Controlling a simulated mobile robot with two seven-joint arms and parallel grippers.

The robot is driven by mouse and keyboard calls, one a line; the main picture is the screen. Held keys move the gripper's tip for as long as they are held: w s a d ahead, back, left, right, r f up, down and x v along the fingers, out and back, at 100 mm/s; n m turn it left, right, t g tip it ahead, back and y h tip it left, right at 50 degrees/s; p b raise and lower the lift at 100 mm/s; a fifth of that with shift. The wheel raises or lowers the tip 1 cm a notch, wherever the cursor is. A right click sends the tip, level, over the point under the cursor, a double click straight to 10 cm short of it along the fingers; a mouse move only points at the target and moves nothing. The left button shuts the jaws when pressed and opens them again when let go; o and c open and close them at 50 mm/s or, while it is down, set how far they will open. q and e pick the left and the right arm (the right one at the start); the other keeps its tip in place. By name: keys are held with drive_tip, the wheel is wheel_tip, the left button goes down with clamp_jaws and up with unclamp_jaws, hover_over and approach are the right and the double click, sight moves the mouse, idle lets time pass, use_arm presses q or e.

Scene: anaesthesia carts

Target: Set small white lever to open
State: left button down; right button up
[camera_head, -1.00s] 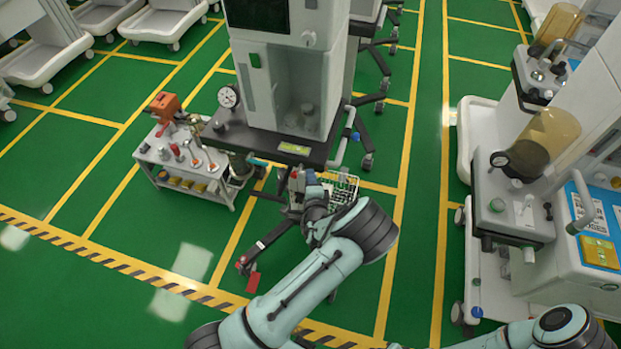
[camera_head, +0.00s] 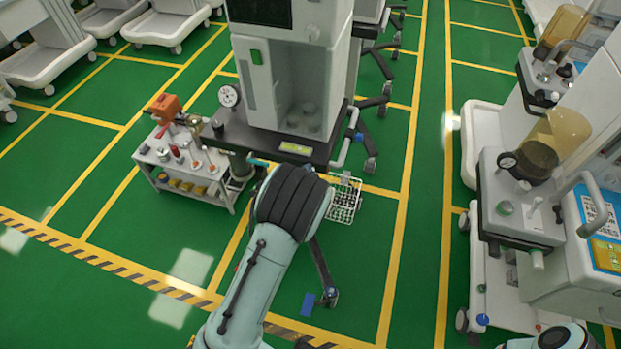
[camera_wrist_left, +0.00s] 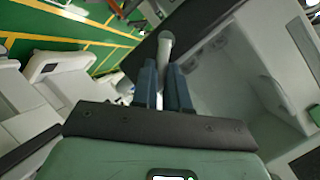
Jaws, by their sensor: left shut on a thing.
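In the left wrist view, my left gripper (camera_wrist_left: 163,78) has its two dark blue fingers closed around a pale grey bar (camera_wrist_left: 165,44) with a rounded end. The bar stands out beyond the fingers beside the dark shelf of a cart. I cannot tell whether this bar is the small white lever. In the head view, my left arm covers this gripper at the front of the middle anaesthesia cart (camera_head: 285,75). My right gripper is out of view.
A pale side trolley (camera_head: 180,172) with tools stands left of the middle cart. A wire basket (camera_head: 345,201) hangs just right of my left arm. The right-hand cart (camera_head: 610,250) borders a clear green aisle. Other white carts stand at the back left.

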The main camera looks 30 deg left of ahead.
use_arm(q)
drive_tip(key=n+h+b, duration=0.1)
drive_tip(key=b, duration=0.1)
drive_tip(key=a+n+h+b, duration=0.1)
drive_tip(key=b, duration=0.2)
drive_tip(key=a+r+n+h+b, duration=0.1)
drive_tip(key=b, duration=0.1)
drive_tip(key=shift+s+a+n+t, duration=0.1)
drive_tip(key=shift+s+n+t, duration=0.1)
drive_tip(key=shift+n+t, duration=0.15)
drive_tip(key=shift+a+n+h+b, duration=0.15)
drive_tip(key=shift+n+h+b, duration=0.25)
drive_tip(key=shift+b, duration=0.8)
drive_tip(key=shift+a+r+n+b, duration=0.1)
drive_tip(key=shift+r+n+b, duration=0.2)
drive_tip(key=shift+b, duration=0.65)
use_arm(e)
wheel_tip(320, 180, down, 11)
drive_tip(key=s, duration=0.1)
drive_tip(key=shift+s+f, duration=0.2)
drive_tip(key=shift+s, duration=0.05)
use_arm(q)
drive_tip(key=c, duration=1.1)
unclamp_jaws()
drive_tip(key=shift+f, duration=0.1)
drive_tip(key=shift+c, duration=0.2)
drive_tip(key=shift+s, duration=0.1)
